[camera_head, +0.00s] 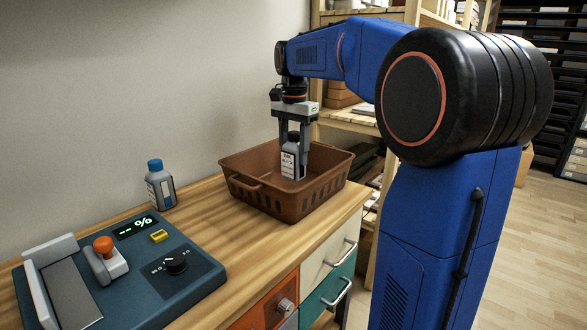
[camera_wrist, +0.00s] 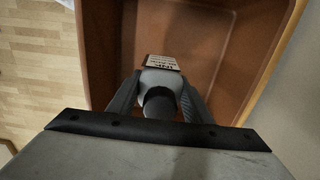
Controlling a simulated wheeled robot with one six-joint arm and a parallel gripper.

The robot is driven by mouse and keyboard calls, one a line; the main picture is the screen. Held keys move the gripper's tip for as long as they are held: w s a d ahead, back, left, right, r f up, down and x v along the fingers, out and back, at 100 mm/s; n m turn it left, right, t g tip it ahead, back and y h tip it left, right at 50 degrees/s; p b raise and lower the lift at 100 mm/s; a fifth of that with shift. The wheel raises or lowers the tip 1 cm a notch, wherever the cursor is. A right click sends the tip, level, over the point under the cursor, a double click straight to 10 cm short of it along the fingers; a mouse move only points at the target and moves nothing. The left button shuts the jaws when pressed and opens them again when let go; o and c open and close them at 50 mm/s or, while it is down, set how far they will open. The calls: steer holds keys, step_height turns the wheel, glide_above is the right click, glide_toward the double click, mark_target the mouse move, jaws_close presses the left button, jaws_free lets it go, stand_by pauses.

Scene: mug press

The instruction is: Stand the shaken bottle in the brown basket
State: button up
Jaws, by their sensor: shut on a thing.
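The brown basket (camera_head: 262,196) stands on the wooden bench top in the head view, and its walls (camera_wrist: 104,50) surround the gripper in the wrist view. My gripper (camera_head: 294,150) points down into the basket and is shut on a bottle (camera_head: 290,163). The bottle is grey with a black cap (camera_wrist: 159,103) and a white label, and it is upright. Its lower end is inside the basket, behind the front wall. I cannot tell whether it touches the basket floor.
A second bottle with a blue cap (camera_head: 160,185) stands on the bench (camera_head: 210,215) near the wall. A teal machine (camera_head: 170,285) with a display, a dial and an orange knob sits at the front left. Drawers (camera_head: 325,262) are below the bench; shelves stand behind.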

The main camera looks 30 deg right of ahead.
mark_target(294, 132)
steer(key=shift+f, duration=2.2)
steer(key=shift+f, duration=0.1)
steer(key=o, duration=1.6)
steer(key=shift+c, duration=0.2)
step_height(294, 132, up, 12)
steer(key=shift+r, duration=0.1)
